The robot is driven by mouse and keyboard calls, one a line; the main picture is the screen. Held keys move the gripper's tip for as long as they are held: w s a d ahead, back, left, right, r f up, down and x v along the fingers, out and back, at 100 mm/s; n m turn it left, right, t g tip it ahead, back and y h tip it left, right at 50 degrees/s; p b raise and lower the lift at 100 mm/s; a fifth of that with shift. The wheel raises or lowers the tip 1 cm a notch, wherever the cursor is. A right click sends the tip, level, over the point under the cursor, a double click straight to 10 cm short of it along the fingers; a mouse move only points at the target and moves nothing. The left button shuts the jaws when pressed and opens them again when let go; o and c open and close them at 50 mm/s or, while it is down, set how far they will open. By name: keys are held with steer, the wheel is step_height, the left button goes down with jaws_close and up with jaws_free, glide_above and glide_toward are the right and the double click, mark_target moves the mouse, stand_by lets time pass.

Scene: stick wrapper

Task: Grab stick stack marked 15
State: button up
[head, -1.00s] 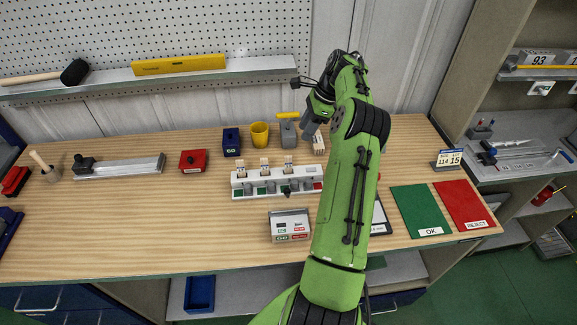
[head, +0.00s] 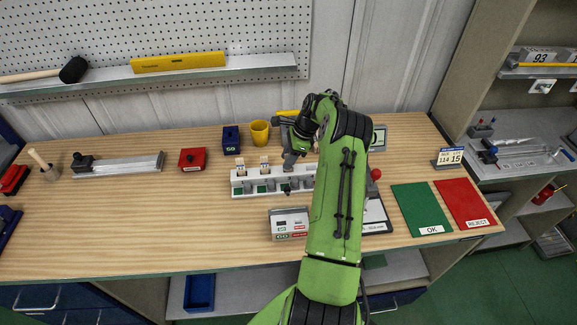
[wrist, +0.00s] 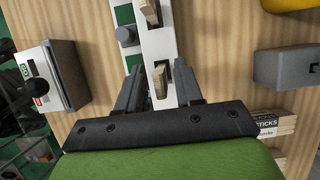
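A white rack (head: 238,188) on the bench holds small upright pale wooden stick stacks; the left one (head: 241,171) and the middle one (head: 265,167) show in the head view. Their markings are too small to read, so I cannot tell which is 15. My gripper (head: 289,165) is over the rack and covers the third stack's place. In the wrist view my gripper (wrist: 158,85) is open, its fingers on either side of one stack (wrist: 160,80), with gaps between. Another stack (wrist: 149,12) stands further along the white rack.
A box with GO on it (head: 290,223) stands in front of the rack. A yellow cup (head: 259,133) and a blue block (head: 231,140) stand behind it. Green OK (head: 420,208) and red REJECT (head: 463,203) mats lie right.

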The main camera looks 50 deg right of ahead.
jaws_close()
